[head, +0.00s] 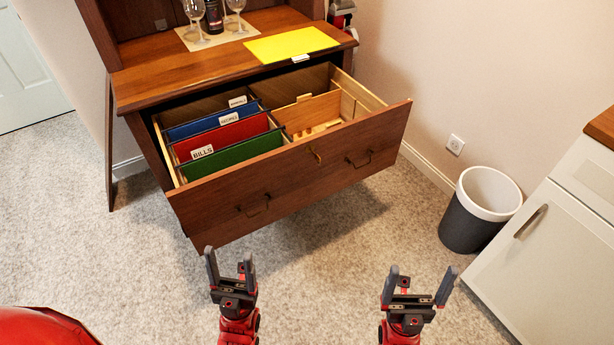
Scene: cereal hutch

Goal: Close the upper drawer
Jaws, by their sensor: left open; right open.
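The upper drawer (290,172) of the brown wooden hutch is pulled far out toward me in the head view. Its front has two dark handles, one at the left (254,206) and one at the right (358,159). My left gripper (229,262) is open and empty, in front of and below the drawer's left part. My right gripper (419,281) is open and empty, lower right of the drawer front. Neither touches the drawer.
A yellow folder (291,45) lies on the hutch top, near glasses and a bottle on a mat (215,36). A grey and white bin (479,208) stands at the right beside a white cabinet (556,243). Carpet between my grippers and the drawer is clear.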

